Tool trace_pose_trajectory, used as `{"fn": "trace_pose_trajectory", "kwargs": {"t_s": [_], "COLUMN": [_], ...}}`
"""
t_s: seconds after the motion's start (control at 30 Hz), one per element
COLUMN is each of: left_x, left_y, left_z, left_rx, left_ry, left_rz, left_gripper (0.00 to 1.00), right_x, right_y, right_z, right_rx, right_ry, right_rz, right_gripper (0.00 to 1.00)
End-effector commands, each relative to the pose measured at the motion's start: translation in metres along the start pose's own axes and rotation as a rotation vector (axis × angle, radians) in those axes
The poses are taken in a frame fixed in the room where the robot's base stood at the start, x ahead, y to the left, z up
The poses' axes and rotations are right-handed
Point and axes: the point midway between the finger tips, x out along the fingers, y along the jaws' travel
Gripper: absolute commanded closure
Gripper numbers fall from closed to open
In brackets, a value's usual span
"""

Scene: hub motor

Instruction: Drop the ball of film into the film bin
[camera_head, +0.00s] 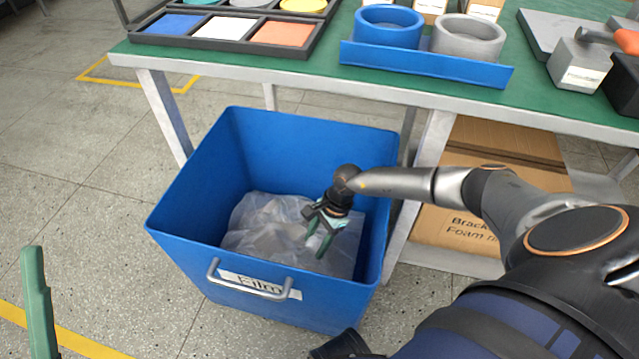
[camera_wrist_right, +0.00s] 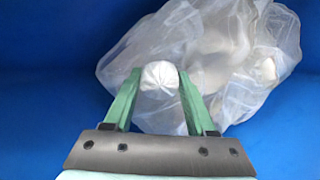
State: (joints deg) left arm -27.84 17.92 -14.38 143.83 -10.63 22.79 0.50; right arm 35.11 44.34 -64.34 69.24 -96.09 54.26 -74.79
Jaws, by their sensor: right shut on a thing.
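The film bin (camera_head: 190,255) is a blue open-topped box with a handle and a label reading "Film", on the floor beside the table. Crumpled clear film (camera_head: 260,225) lies inside it. My right gripper (camera_head: 318,242) points down inside the bin opening, over this film. In the right wrist view, the ball of film (camera_wrist_right: 160,76), small and white, sits between the green fingers of my right gripper (camera_wrist_right: 160,85), which are shut on it. The ball cannot be made out in the head view. Part of my left gripper (camera_head: 38,300) shows at the left edge; its opening cannot be judged.
The green-topped table (camera_head: 320,75) stands behind the bin, holding a tray of coloured pads (camera_head: 220,30) and a blue holder (camera_head: 425,65) with two rings. Cardboard boxes (camera_head: 455,200) sit under it, right of the bin.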

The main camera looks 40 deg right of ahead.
Motion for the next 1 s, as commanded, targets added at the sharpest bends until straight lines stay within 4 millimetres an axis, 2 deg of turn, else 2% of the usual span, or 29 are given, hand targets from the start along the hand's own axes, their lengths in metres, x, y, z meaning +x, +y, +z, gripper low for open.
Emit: {"fn": "trace_pose_trajectory", "kwargs": {"t_s": [0.23, 0.4, 0.83, 0.87, 1.0], "left_x": [-0.004, -0.014, -0.016, -0.016, -0.015], "left_y": [0.003, 0.009, 0.011, 0.011, 0.011], "left_z": [0.004, 0.016, 0.02, 0.019, 0.019], "left_rx": [0.003, 0.011, 0.012, 0.012, 0.012], "left_ry": [-0.002, -0.01, -0.017, -0.018, -0.017], "left_rz": [0.002, 0.009, 0.005, 0.005, 0.004], "left_gripper": [0.5, 0.5, 0.5, 0.5, 0.5], "right_x": [0.014, 0.039, 0.043, 0.043, 0.042], "right_y": [0.013, 0.011, 0.01, 0.01, 0.01], "right_z": [-0.011, -0.021, -0.022, -0.022, -0.022], "right_rx": [0.001, 0.001, -0.001, -0.001, -0.001], "right_ry": [0.001, 0.0, 0.0, 0.0, 0.0], "right_rz": [0.002, -0.001, -0.001, -0.001, -0.001], "right_gripper": [0.95, 0.95, 0.95, 0.43, 0.27]}}
